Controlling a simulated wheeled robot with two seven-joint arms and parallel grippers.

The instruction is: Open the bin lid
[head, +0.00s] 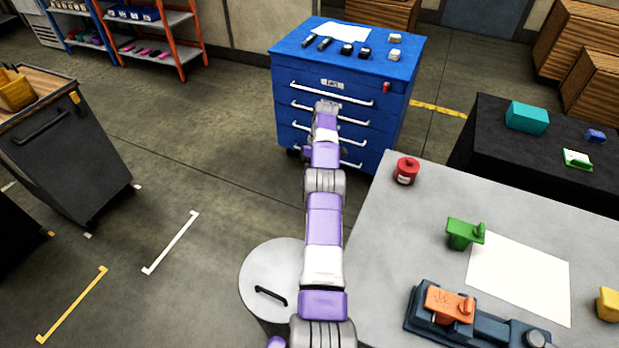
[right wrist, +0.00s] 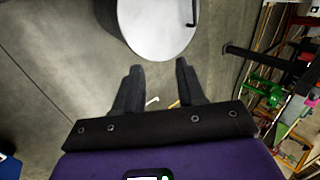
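My right gripper (right wrist: 159,72) is open and empty, apart from the lid.
The blue drawer cabinet (head: 345,75) stands ahead. The grey table (head: 385,245) at right holds a red canister (head: 406,171), a green part (head: 462,234) and a blue fixture (head: 495,328). A dark cart (head: 75,160) stands at left. The floor left of the bin is clear.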

